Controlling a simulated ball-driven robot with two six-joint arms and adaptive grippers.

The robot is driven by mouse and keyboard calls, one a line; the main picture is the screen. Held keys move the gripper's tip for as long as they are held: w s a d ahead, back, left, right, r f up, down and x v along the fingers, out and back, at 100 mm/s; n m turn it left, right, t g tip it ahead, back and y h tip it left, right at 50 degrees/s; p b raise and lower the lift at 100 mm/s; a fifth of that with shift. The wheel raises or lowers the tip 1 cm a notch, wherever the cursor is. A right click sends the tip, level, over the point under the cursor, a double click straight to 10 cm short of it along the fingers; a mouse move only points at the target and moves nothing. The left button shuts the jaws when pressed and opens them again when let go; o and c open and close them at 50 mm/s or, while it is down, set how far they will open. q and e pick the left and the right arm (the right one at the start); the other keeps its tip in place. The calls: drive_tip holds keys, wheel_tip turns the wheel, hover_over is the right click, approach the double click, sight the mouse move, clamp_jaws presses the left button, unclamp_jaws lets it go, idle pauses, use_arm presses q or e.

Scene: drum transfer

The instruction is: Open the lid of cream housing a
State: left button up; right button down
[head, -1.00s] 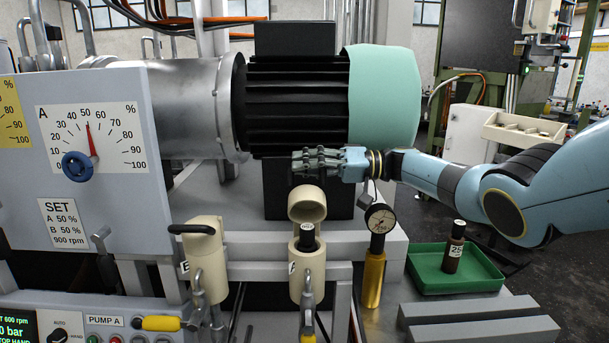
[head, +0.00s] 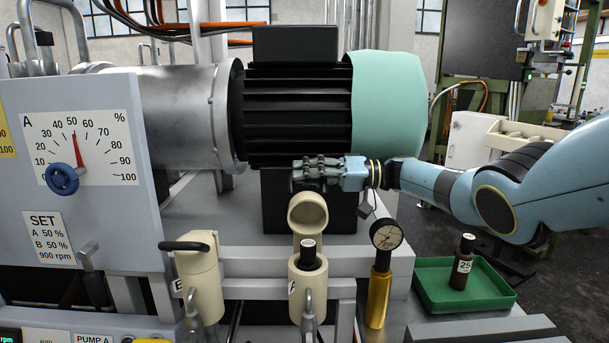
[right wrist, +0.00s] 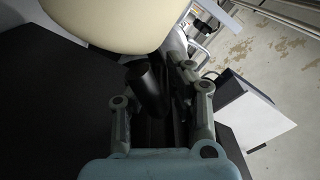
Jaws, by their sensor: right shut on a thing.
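Cream housing A (head: 308,290) stands upright at the front of the machine. Its cream lid (head: 307,212) is swung up and back, its round hollow underside facing me. A dark cylinder with a white top (head: 308,250) sits in the open mouth. My right gripper (head: 303,172) is just above and behind the raised lid. In the right wrist view the black lid handle (right wrist: 147,90) lies between its fingers, with the cream lid (right wrist: 110,20) beside it; the gripper is shut on this handle. My left gripper is not in view.
Cream housing B (head: 200,280), with its lid closed, stands to the left. A gauge on a brass post (head: 380,285) stands close on the right. The big motor (head: 300,110) is behind the gripper.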

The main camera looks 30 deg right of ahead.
drive_tip(key=shift+w+r, duration=0.1)
drive_tip(key=shift+r, duration=0.05)
drive_tip(key=c, duration=1.3)
unclamp_jaws()
drive_tip(key=shift+d, duration=0.1)
wheel_tip(320, 180, up, 10)
